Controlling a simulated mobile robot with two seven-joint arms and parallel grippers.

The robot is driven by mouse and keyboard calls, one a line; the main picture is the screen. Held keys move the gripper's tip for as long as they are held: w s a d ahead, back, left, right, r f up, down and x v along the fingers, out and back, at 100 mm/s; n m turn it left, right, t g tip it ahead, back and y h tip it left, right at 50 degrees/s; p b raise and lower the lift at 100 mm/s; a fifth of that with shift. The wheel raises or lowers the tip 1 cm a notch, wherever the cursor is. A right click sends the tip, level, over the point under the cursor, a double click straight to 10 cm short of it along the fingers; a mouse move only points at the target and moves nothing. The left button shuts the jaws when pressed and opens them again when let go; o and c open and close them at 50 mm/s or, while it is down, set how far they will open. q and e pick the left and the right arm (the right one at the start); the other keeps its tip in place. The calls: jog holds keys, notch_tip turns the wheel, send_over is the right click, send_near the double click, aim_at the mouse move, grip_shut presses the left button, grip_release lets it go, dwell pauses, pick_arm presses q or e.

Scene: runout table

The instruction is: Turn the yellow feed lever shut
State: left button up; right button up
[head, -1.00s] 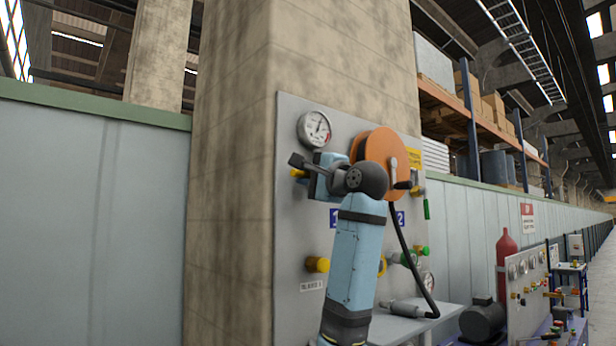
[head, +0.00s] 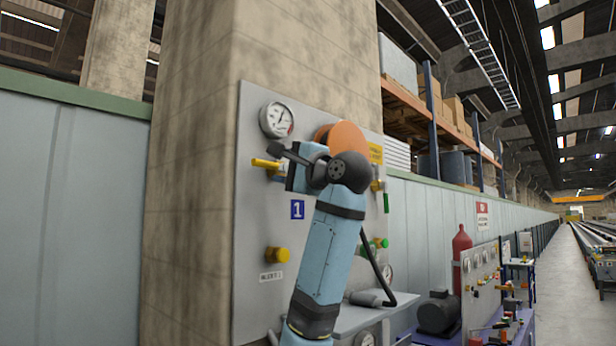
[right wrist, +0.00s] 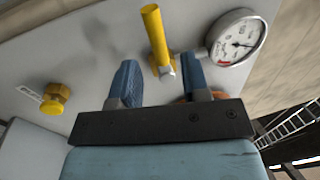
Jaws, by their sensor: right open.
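The yellow feed lever (head: 266,164) sticks out to the left from a valve on the grey panel (head: 258,215), just below the round gauge (head: 277,120). In the right wrist view the lever (right wrist: 155,32) is a yellow bar on a metal stem, ahead of the gap between my fingers. My right gripper (right wrist: 163,82) is open and empty, its two blue-tipped fingers apart. In the head view my right gripper (head: 284,160) is beside the lever, and my arm hides part of the valve. I cannot tell whether it touches. My left gripper is not in view.
A yellow knob (head: 277,255) sits lower on the panel and also shows in the right wrist view (right wrist: 55,97). An orange reel (head: 343,139) is behind my wrist. A shelf (head: 375,308) juts out below. A concrete column (head: 190,200) stands behind the panel.

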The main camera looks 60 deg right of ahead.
jog(key=b+v, duration=0.2)
jog(key=v, duration=0.7)
jog(key=shift+w, duration=0.15)
